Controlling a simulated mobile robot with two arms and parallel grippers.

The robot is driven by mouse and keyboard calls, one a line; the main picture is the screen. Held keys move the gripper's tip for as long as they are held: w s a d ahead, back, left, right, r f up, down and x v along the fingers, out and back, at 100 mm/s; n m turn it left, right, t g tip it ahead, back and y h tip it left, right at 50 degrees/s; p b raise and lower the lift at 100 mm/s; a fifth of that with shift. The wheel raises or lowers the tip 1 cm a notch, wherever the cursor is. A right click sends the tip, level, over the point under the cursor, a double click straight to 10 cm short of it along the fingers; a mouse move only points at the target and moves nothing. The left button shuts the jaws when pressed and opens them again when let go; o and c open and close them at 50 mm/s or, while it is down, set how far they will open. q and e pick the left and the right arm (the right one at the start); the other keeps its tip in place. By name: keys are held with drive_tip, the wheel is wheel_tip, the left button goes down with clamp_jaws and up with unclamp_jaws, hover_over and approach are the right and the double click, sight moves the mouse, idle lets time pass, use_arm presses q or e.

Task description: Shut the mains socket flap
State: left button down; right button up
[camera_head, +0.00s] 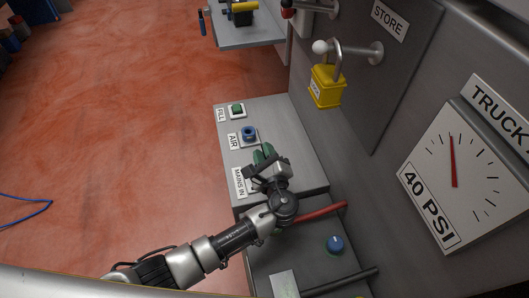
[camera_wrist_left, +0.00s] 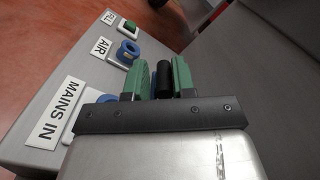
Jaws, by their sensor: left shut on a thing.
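The MAINS IN label (camera_head: 239,182) marks the mains socket on the grey box; the label also shows in the wrist view (camera_wrist_left: 57,113). My left gripper (camera_head: 263,155) is over this socket and hides most of it. In the wrist view its green-padded fingers (camera_wrist_left: 164,76) are shut on a short black cylinder (camera_wrist_left: 165,80), which looks like a handle of the flap. A blue part of the socket (camera_wrist_left: 108,98) shows at the left of the fingers. The flap itself is hidden, and I cannot tell its angle. My right gripper is not in view.
The blue AIR fitting (camera_head: 249,133) and green FILL button (camera_head: 237,110) lie beyond on the same box. A red lever (camera_head: 322,213) and blue knob (camera_head: 335,244) are near my arm. A yellow padlock (camera_head: 326,88) hangs on the wall. Open red floor lies left.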

use_arm(q)
drive_tip(key=c, duration=1.1)
unclamp_jaws()
drive_tip(key=shift+d, duration=0.25)
drive_tip(key=shift+s+d, duration=0.1)
drive_tip(key=shift+s, duration=0.4)
drive_tip(key=b+v, duration=0.1)
drive_tip(key=v, duration=0.8)
drive_tip(key=shift+s+d, duration=0.15)
drive_tip(key=shift+s, duration=0.2)
drive_tip(key=shift+r, duration=0.1)
drive_tip(key=shift+c, duration=0.2)
